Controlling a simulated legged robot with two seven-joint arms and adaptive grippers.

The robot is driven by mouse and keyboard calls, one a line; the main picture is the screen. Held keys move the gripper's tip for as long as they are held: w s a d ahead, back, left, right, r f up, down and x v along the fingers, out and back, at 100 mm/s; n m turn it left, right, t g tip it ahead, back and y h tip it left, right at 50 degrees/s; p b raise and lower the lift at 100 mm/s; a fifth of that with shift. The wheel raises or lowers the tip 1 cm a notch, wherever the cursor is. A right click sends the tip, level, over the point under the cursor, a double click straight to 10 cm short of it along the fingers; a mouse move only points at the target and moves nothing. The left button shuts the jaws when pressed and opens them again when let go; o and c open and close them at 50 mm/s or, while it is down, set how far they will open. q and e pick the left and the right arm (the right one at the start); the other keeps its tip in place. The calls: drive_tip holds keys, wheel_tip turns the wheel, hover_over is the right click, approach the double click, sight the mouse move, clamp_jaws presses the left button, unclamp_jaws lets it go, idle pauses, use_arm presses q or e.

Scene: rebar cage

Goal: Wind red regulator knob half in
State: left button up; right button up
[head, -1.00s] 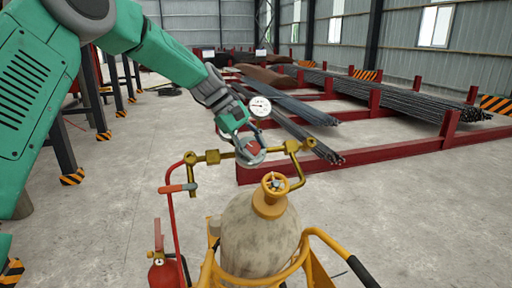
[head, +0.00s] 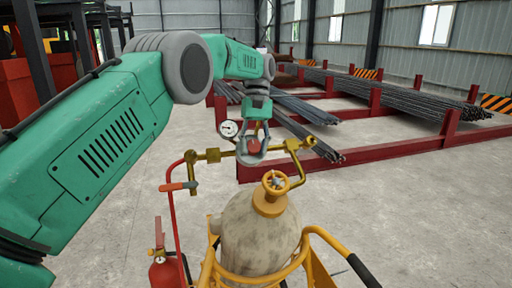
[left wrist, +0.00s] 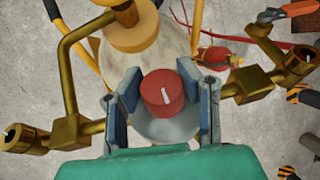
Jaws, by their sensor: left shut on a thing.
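The red regulator knob (left wrist: 162,92) sits between the two blue-padded fingers of my left gripper (left wrist: 162,100) in the left wrist view. Its white pointer mark slants slightly, up and to the right. In the head view the knob (head: 254,147) shows red inside the left gripper (head: 252,150), on the brass pipe (head: 212,155) above the gas cylinder (head: 262,235). The left gripper is shut on the knob from above and behind. A round white gauge (head: 229,129) stands just left of the gripper. My right gripper is in neither view.
Rebar racks (head: 375,135) stand behind; the floor at right is clear.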

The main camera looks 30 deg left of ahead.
use_arm(q)
drive_tip(key=shift+w+a+r, duration=0.15)
idle(0.4)
drive_tip(key=o, duration=1.2)
drive_tip(key=shift+w+a, duration=0.1)
drive_tip(key=shift+w, duration=0.05)
drive_tip(key=shift+o, duration=0.2)
drive_tip(key=shift+w+a+f, duration=0.15)
drive_tip(key=shift+w+f, duration=0.1)
drive_tip(key=shift+f, duration=0.05)
drive_tip(key=shift+s+r, duration=0.1)
drive_tip(key=shift+s, duration=0.15)
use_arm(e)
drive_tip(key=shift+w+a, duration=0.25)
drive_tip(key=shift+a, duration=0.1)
use_arm(q)
drive_tip(key=shift+d, duration=0.2)
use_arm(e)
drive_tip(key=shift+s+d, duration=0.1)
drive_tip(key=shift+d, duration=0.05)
